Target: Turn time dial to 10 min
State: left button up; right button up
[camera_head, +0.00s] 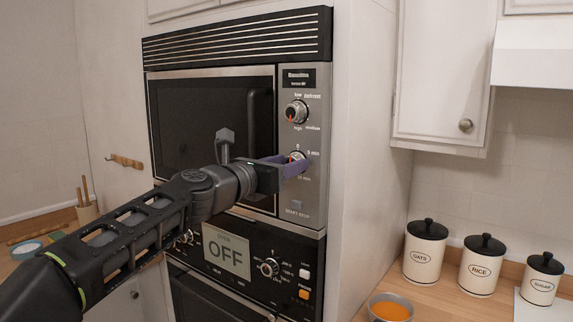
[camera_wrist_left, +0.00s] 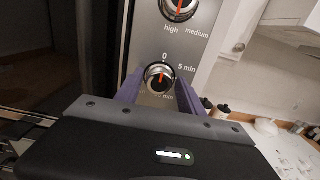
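The time dial (camera_wrist_left: 159,77) is a round silver and black knob with a red-orange pointer line. It sits on the microwave's steel control panel (camera_head: 313,225), below the power dial (camera_head: 296,112). In the wrist view, "0" stands above it and "5 min" to its upper right. The label below it is partly covered. My left gripper (camera_head: 291,164) is at the time dial, its purple fingers on either side of the knob. The fingers are apart, with the knob between them; firm contact does not show. The wrist view also shows this gripper (camera_wrist_left: 160,85). My right gripper is out of view.
The start/stop button (camera_head: 297,206) is just below the dial. The lower oven's panel has a display reading "OFF" (camera_head: 227,254) and another knob (camera_head: 269,267). Canisters (camera_head: 425,252) and an orange-filled bowl (camera_head: 390,308) stand on the right counter.

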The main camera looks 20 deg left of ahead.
pick_arm(q)
grip_shut()
jog(key=shift+m, duration=0.4)
jog(key=shift+d+f+m+b, duration=0.15)
jog(key=shift+m+b, duration=1.75)
jog(key=shift+m, duration=3.25)
jog(key=shift+a+f+m+b, duration=0.15)
jog(key=shift+m+b, duration=1.75)
jog(key=shift+m, duration=3.3)
jog(key=shift+d+f+m+b, duration=0.2)
jog(key=shift+m+b, duration=1.7)
jog(key=shift+m, duration=3.25)
jog(key=shift+a, duration=0.1)
